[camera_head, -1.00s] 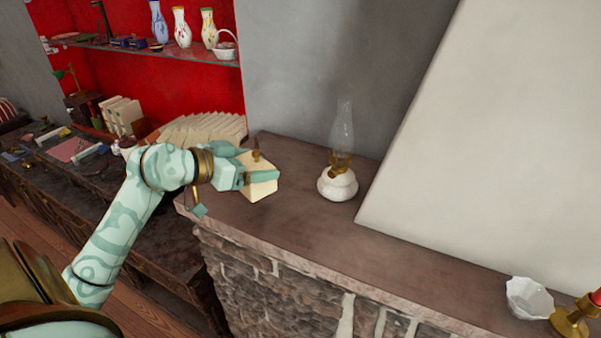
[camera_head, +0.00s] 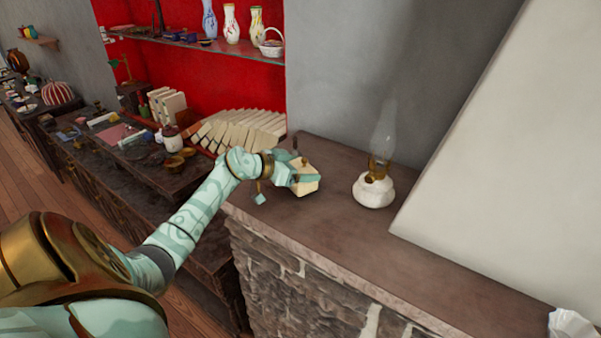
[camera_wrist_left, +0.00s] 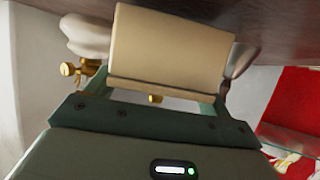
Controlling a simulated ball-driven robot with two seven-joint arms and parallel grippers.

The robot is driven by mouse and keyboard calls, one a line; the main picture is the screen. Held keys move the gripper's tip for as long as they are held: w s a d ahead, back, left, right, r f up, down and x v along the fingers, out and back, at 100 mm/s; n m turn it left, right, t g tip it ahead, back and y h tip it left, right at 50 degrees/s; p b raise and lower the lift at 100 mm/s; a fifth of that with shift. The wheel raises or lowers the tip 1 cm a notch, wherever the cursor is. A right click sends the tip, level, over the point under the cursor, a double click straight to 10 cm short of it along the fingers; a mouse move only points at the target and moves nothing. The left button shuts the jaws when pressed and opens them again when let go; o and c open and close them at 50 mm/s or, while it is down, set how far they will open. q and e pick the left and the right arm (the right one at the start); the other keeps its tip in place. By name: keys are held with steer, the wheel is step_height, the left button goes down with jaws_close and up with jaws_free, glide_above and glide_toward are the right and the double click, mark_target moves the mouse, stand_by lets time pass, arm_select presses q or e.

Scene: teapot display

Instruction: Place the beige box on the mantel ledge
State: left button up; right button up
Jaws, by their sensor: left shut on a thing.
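The beige box (camera_head: 307,187) is in my left gripper (camera_head: 301,176), at the left end of the mantel ledge (camera_head: 330,237). The gripper is shut on it. In the left wrist view the beige box (camera_wrist_left: 170,50) shows close up between the fingers, with a small gold knob near its edge. The ledge is the dark surface at the top of that view. I cannot tell whether the box touches the ledge or hangs just above it. My right gripper is in neither view.
A white oil lamp (camera_head: 374,189) with a glass chimney stands on the ledge right of the box. A white faceted bowl (camera_head: 572,325) is at the lower right. The ledge between them is clear. A red-backed shelf (camera_head: 190,55) with vases is at the left.

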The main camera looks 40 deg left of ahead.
arm_select(q)
steer(key=shift+f, duration=0.5)
steer(key=o, duration=0.9)
steer(key=shift+f, duration=0.15)
